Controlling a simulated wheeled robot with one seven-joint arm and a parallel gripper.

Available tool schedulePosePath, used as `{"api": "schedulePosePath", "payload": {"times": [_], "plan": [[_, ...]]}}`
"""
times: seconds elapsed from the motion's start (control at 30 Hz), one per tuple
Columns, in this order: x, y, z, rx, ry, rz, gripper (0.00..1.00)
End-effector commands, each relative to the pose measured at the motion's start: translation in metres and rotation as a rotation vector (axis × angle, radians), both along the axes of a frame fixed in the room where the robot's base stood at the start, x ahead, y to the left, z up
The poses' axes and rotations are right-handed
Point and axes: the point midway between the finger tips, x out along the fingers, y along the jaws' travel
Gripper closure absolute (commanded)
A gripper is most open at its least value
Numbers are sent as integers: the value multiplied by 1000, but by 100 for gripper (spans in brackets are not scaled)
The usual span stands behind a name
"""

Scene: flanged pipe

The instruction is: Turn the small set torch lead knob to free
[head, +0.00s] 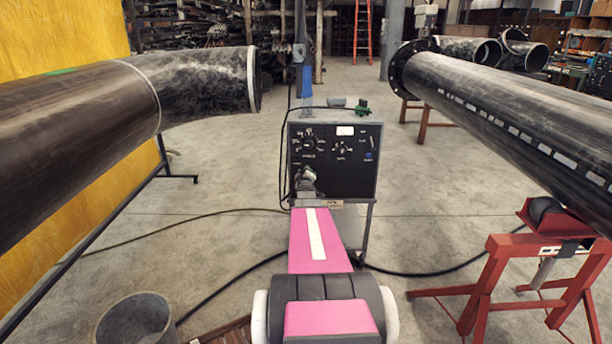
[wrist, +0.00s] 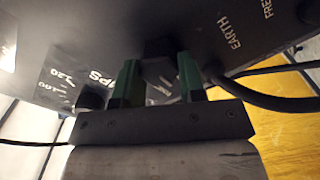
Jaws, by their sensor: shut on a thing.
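The small set (head: 335,160) stands ahead in the head view, with a dark front panel carrying dials and white markings. My gripper (head: 308,180) is at the panel's lower left; my arm hides part of the set there. In the wrist view my gripper (wrist: 159,82) has its two green fingers on either side of a dark, blocky knob (wrist: 157,62) and is shut on it. White lettering reading "EARTH" and a cut-off "FRE" shows to the right of the knob. The knob's pointer direction and the setting it stands at cannot be made out.
In the wrist view a thick black cable (wrist: 270,102) leaves the panel right of the fingers. Large pipes flank the set left (head: 80,105) and right (head: 500,110). A red stand (head: 490,270) is at right and a bucket (head: 138,318) at lower left. Cables cross the floor.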

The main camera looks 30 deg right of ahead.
Motion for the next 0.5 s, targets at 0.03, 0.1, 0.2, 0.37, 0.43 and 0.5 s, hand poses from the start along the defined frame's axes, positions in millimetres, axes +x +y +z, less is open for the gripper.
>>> {"api": "schedulePosePath", "payload": {"times": [0.03, 0.1, 0.2, 0.37, 0.43, 0.5], "plan": [[0, 0, -1, -12, 10, 0, 87], [0, 0, -1, -28, 20, 0, 87], [0, 0, -1, -44, 30, 0, 87], [0, 0, -1, -55, 36, 0, 87], [0, 0, -1, -57, 37, 0, 87], [0, 0, -1, -56, 38, 1, 87]]}}
